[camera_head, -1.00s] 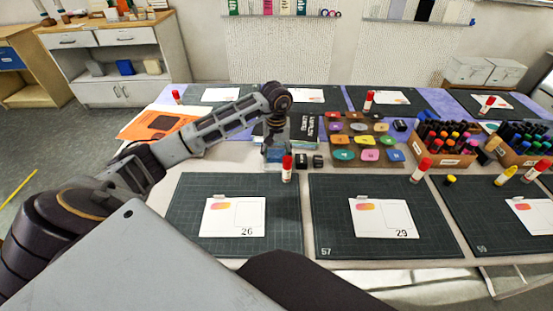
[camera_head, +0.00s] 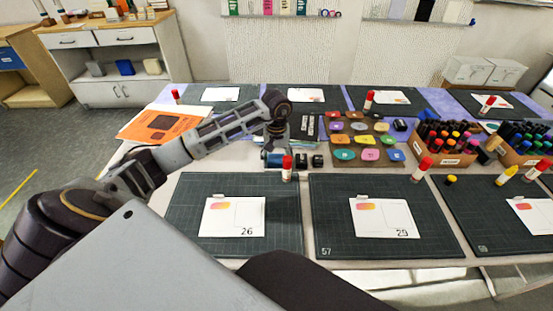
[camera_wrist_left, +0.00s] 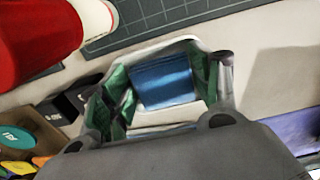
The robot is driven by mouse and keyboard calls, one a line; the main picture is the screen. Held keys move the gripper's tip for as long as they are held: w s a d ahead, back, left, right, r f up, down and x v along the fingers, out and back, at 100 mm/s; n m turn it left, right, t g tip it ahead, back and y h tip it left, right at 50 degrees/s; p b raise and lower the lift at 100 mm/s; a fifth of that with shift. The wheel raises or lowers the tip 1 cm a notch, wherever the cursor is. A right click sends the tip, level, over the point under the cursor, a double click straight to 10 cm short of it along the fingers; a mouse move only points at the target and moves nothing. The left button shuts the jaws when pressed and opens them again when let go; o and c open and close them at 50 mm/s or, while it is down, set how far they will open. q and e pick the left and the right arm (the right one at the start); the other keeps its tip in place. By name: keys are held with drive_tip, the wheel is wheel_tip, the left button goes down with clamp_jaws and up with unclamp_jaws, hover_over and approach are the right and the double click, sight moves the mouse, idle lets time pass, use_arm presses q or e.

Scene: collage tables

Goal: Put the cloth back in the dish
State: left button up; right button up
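A folded blue cloth (camera_wrist_left: 165,82) lies between the spread, green-padded fingers of my left gripper (camera_wrist_left: 165,95) in the left wrist view. A pale curved rim (camera_wrist_left: 160,44) passes behind the cloth; it may be the dish, mostly hidden. In the head view my left gripper (camera_head: 276,150) points down at the table, low behind a red-capped glue stick (camera_head: 287,166), with a bit of blue showing there. The fingers look open, with a small gap beside the cloth; I cannot tell whether they touch it. My right gripper is not in view.
The red-capped stick stands close to my left gripper. Small black blocks (camera_head: 317,160) are just right of it. A tray of coloured discs (camera_head: 360,141) and marker boxes (camera_head: 445,145) stand farther right. Cutting mats (camera_head: 255,188) with cards lie in front.

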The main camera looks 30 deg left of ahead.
sight(277, 160)
use_arm(q)
drive_tip(key=shift+o, duration=1.2)
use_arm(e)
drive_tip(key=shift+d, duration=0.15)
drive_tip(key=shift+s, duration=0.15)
use_arm(q)
drive_tip(key=shift+r, duration=0.15)
drive_tip(key=shift+r, duration=0.3)
wheel_tip(277, 160, up, 4)
drive_tip(key=shift+f, duration=0.1)
wheel_tip(277, 160, up, 8)
drive_tip(key=p, duration=0.1)
drive_tip(key=shift+f, duration=0.2)
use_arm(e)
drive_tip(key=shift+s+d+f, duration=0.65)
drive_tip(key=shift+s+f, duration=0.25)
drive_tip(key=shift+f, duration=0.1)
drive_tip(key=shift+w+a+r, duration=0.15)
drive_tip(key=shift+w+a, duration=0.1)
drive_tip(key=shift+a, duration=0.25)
